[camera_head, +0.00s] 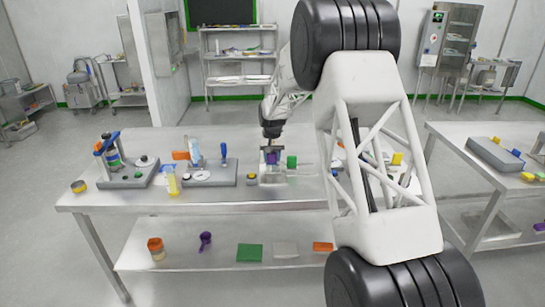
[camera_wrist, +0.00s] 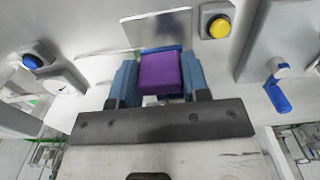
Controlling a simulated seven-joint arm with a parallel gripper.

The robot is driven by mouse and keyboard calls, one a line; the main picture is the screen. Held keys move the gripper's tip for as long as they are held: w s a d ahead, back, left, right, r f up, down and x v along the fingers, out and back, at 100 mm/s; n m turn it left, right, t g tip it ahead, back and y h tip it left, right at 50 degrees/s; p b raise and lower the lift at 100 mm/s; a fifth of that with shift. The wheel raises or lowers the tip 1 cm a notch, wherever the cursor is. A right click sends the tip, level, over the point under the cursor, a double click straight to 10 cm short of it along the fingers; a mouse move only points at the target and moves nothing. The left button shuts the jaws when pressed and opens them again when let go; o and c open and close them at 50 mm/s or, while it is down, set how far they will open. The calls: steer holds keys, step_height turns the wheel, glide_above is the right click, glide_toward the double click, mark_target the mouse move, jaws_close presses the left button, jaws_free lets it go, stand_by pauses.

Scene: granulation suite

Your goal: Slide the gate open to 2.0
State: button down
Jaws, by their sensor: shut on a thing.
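My gripper (camera_head: 271,152) is over the middle of the table. In the wrist view, its two blue fingers (camera_wrist: 159,88) are closed on the sides of a purple block (camera_wrist: 160,72). The block also shows as a small purple patch (camera_head: 272,159) under the gripper in the head view. I take the block for the gate's handle, on a small grey fixture (camera_head: 272,179). A flat pale panel (camera_wrist: 158,28) lies beyond the block in the wrist view. The gate's track is mostly hidden, and I cannot read any scale or 2.0 mark.
A yellow button (camera_wrist: 216,26) is right of the block, and a blue-handled lever (camera_wrist: 277,95) is farther right. A blue button (camera_wrist: 32,62) and a round dial (camera_wrist: 63,88) are at left.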

steer(key=shift+a, duration=1.3)
steer(key=c, duration=0.6)
jaws_free()
steer(key=shift+a, duration=0.1)
steer(key=shift+r, duration=0.2)
step_height(320, 180, up, 8)
steer(key=shift+f, duration=0.25)
steer(key=shift+s+r, duration=0.1)
